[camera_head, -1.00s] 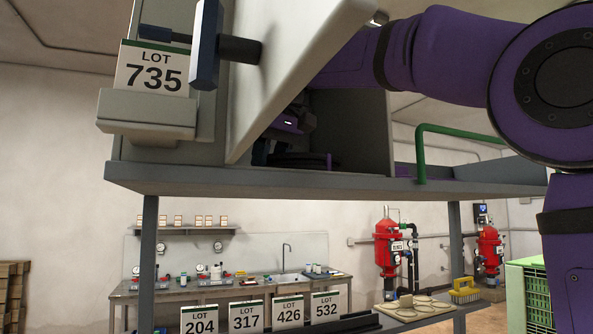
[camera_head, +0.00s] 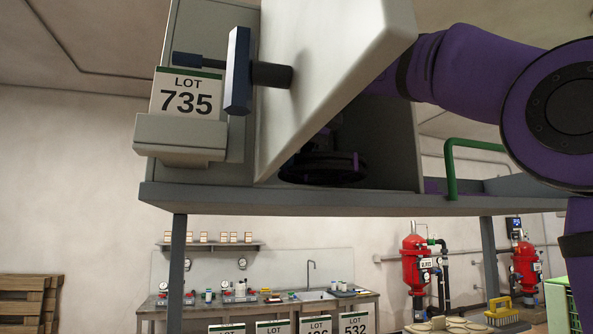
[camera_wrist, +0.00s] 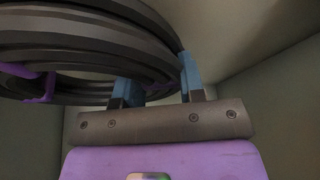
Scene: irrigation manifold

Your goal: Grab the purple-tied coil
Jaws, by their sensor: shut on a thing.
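The coil (camera_head: 318,170) is black hose with purple ties, inside the grey box on the raised shelf. In the wrist view the coil (camera_wrist: 85,45) fills the upper left, and two purple ties show on it. My gripper (camera_wrist: 160,85) has its blue fingers at the coil's near right side and is shut on it. In the head view the pale slanted panel (camera_head: 330,75) hides most of my gripper and part of the coil. I cannot tell whether the coil touches the box floor.
Box walls (camera_wrist: 285,95) stand close on both sides in the wrist view. A blue handle (camera_head: 238,70) juts from the panel beside the LOT 735 card (camera_head: 187,94). A green rail (camera_head: 450,165) rises from the shelf (camera_head: 320,202) to the right.

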